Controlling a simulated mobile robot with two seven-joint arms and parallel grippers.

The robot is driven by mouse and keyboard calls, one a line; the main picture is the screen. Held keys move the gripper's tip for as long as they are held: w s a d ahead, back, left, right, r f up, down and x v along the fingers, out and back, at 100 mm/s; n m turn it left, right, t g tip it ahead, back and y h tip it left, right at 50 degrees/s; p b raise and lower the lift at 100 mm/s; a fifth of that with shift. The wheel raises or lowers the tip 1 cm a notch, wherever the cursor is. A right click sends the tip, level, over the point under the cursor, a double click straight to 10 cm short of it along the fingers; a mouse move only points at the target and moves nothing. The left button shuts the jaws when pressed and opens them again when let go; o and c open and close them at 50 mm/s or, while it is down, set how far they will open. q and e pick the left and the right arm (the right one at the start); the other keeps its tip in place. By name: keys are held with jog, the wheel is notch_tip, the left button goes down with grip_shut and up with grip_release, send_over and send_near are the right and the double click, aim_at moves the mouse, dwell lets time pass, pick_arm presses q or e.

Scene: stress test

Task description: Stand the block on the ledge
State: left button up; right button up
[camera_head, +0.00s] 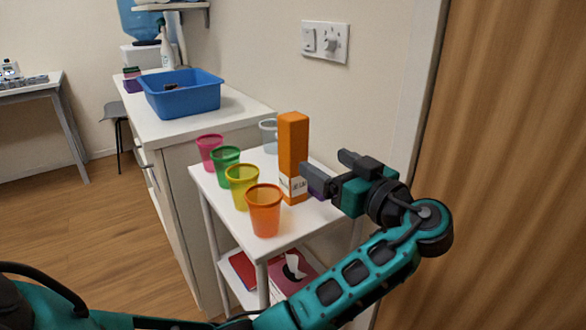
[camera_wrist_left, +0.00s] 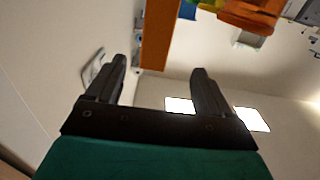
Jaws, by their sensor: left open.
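A tall orange block (camera_head: 293,150) with a white label near its lower end stands upright on the white top of a small stand (camera_head: 297,233). Which surface is the ledge I cannot tell for sure. My left gripper (camera_head: 325,164) is open just right of the block, its fingers pointing toward it. One fingertip is close to the block's right edge; I cannot tell whether they touch. In the left wrist view, an orange face of the block (camera_wrist_left: 160,35) shows beyond the open fingers, with nothing gripped. My right gripper is not in view.
Pink (camera_head: 209,151), green (camera_head: 226,166), yellow (camera_head: 241,184) and orange (camera_head: 264,210) cups line the stand's left side. A clear cup (camera_head: 269,135) stands behind the block. A blue tub (camera_head: 183,97) sits on the counter behind.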

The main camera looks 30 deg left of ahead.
aim_at(300, 142)
pick_arm(q)
jog(key=x, duration=0.7)
jog(key=shift+w+b+x, duration=0.15)
jog(key=shift+b+x, duration=0.1)
jog(key=shift+x, duration=1.2)
jog(key=shift+w+b+x, duration=0.15)
jog(key=shift+b+x, duration=0.1)
jog(key=shift+x, duration=1.25)
jog(key=shift+d+r, duration=0.1)
jog(key=shift+d, duration=0.05)
jog(key=shift+c, duration=0.5)
grip_shut()
